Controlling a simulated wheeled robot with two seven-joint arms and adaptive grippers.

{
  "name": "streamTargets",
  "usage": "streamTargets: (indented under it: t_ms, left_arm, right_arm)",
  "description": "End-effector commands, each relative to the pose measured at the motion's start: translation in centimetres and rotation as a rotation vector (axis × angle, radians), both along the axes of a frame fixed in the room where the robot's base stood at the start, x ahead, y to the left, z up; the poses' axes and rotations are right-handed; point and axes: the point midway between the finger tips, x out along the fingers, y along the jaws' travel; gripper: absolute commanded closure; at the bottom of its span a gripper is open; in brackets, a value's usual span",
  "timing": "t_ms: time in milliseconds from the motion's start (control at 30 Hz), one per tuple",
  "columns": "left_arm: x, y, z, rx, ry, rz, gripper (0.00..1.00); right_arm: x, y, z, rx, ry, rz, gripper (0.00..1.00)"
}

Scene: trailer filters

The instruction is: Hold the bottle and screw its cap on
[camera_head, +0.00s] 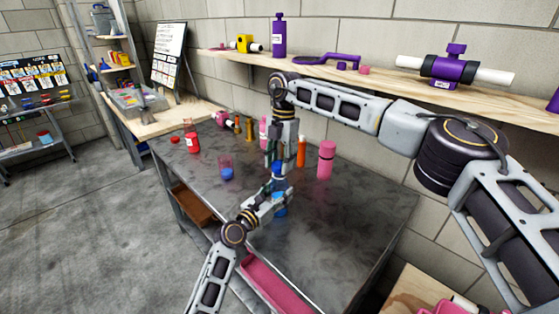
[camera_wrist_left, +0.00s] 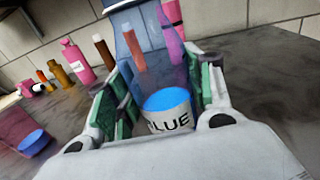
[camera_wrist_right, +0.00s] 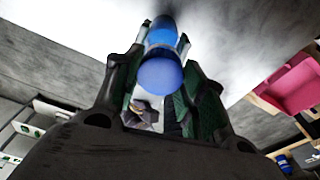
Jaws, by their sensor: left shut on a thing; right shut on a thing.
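My right gripper (camera_head: 280,158) points down from above, shut on the dark blue cap (camera_head: 279,169). In the right wrist view the round blue cap (camera_wrist_right: 160,74) sits between its fingers (camera_wrist_right: 160,95).
A pink bottle (camera_head: 326,160) and an orange tube (camera_head: 301,151) stand close behind the grippers. A pink tray (camera_head: 275,284) lies at the front. The right tabletop is clear.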

Motion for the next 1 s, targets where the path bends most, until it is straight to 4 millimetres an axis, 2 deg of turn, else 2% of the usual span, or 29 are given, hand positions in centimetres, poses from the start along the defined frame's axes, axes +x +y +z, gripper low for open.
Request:
streamTargets:
  t_ms: [1000]
  left_arm:
    - [0.01, 0.01, -0.01, 0.000, 0.000, 0.000, 0.91]
  right_arm:
    - [-0.01, -0.01, -0.61, -0.001, 0.000, 0.001, 0.68]
